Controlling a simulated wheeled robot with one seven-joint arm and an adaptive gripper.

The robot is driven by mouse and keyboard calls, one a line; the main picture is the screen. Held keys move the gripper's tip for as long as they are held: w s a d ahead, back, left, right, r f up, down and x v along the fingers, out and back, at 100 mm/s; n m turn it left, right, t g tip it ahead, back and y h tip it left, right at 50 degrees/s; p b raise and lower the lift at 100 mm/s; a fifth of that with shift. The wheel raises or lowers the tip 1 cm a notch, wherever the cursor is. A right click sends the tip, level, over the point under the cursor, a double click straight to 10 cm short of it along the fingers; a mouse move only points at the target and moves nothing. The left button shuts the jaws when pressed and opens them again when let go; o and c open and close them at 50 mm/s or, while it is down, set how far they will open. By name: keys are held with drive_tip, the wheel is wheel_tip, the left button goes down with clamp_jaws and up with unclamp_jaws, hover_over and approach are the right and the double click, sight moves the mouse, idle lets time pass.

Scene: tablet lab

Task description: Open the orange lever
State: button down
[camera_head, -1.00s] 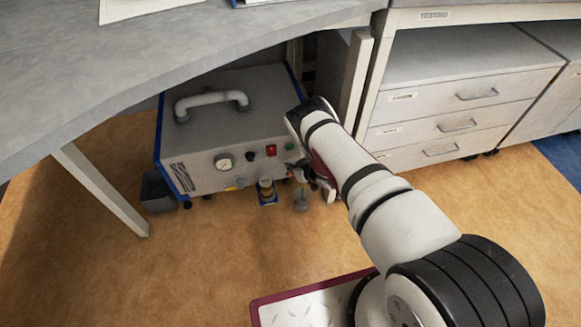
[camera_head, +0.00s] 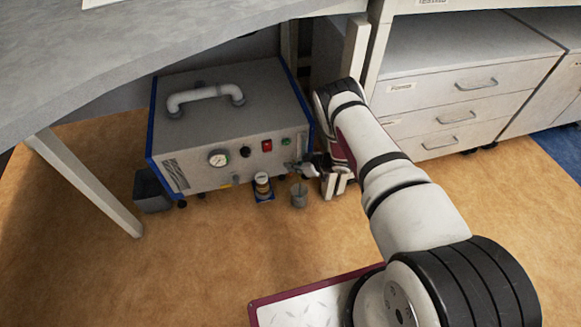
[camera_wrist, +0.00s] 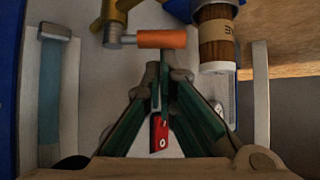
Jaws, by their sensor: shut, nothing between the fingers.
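The orange lever (camera_wrist: 161,39) lies across the upper middle of the wrist view. Its left end joins a grey metal hub (camera_wrist: 114,35) by a brass fitting (camera_wrist: 120,8). My gripper (camera_wrist: 160,70) is shut and empty, its green fingertips just below the lever in that view; I cannot tell whether they touch it. In the head view my gripper (camera_head: 297,166) is at the lower right front of the grey machine (camera_head: 235,115) with blue edges. The lever cannot be made out there.
A brown jar with a white band (camera_wrist: 216,40) is right of the lever, and also shows in the head view (camera_head: 262,185). A small grey cup (camera_head: 299,196) stands beside it. A red switch (camera_head: 267,146) and gauge (camera_head: 218,158) are on the machine's front.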

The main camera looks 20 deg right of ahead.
drive_tip(key=shift+s+d+b, duration=0.5)
drive_tip(key=shift+d+b, duration=0.3)
drive_tip(key=shift+d, duration=0.05)
idle(2.4)
drive_tip(key=shift+s, duration=0.1)
drive_tip(key=shift+s+a+p, duration=0.2)
drive_tip(key=shift+s+p, duration=0.2)
drive_tip(key=shift+s, duration=0.25)
drive_tip(key=v, duration=1.2)
drive_tip(key=shift+s, duration=0.1)
idle(0.5)
